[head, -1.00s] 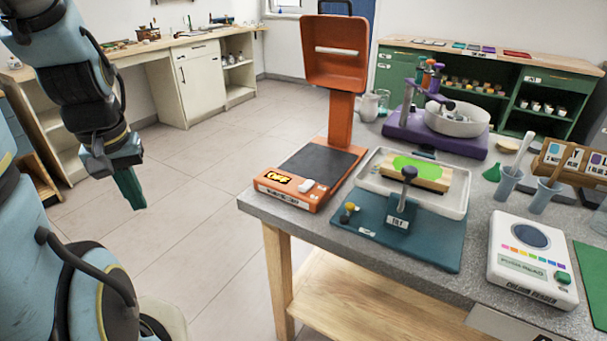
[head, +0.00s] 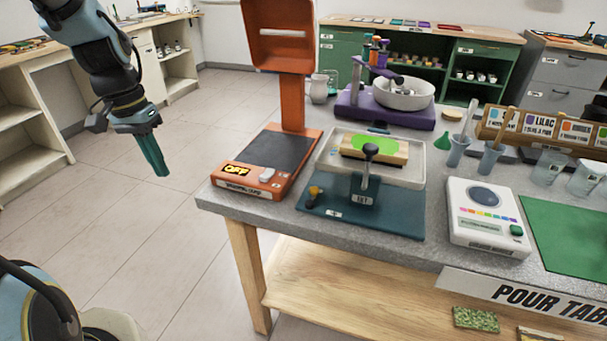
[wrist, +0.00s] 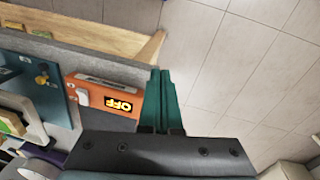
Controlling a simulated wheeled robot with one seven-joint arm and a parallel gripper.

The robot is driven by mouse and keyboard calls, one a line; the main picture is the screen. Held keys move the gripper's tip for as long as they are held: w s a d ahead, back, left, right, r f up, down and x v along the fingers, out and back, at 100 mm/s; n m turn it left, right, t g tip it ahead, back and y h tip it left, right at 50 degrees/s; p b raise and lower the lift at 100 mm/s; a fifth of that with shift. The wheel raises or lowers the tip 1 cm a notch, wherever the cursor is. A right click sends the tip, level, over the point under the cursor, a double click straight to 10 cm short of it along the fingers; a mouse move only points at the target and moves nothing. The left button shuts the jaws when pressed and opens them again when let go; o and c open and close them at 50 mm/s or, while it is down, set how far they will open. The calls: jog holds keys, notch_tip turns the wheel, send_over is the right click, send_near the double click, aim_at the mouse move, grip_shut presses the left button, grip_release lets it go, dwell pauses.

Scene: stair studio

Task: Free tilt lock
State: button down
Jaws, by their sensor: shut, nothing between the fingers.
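The tilt stand (head: 335,212) is a teal base on the grey table, with an upright black-knobbed lever (head: 370,165) above a plate marked "TILT". A small yellow-orange knob (head: 314,193) sits at the base's left front; which of these is the lock I cannot tell. A white tray (head: 412,176) rests behind the lever, holding a wooden block with a green top (head: 375,146). My gripper (head: 158,160) is shut and empty, in the air over the floor left of the table. In the wrist view its teal fingers (wrist: 160,95) are together, and the yellow knob (wrist: 41,79) shows at left.
An orange lamp device (head: 248,186) with an "OFF" display stands between my gripper and the tilt stand, its tall post rising behind. A purple stand with a white bowl (head: 404,96) is behind. A white colour reader (head: 486,220) stands right. Floor is clear at left.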

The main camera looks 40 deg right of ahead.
aim_at(312, 198)
jog(key=d+m, duration=0.2)
jog(key=d, duration=0.2)
jog(key=d+m+g, duration=0.1)
jog(key=d+m, duration=0.1)
jog(key=d, duration=0.3)
jog(key=s+d+m+g+h, duration=0.1)
jog(key=d+m, duration=0.1)
jog(key=d, duration=0.2)
jog(key=shift+d+f, duration=0.25)
jog(key=shift+f, duration=0.1)
jog(key=s+d+r+m+g, duration=0.1)
jog(key=d+m, duration=0.2)
jog(key=d, duration=0.2)
jog(key=s+d+r+m+g+h, duration=0.1)
jog(key=s+d+m+g, duration=0.1)
jog(key=d, duration=0.4)
jog(key=shift+s+d+r+m, duration=0.2)
jog(key=shift+d+r+m, duration=0.05)
jog(key=shift+r+m, duration=0.15)
jog(key=shift+f, duration=0.1)
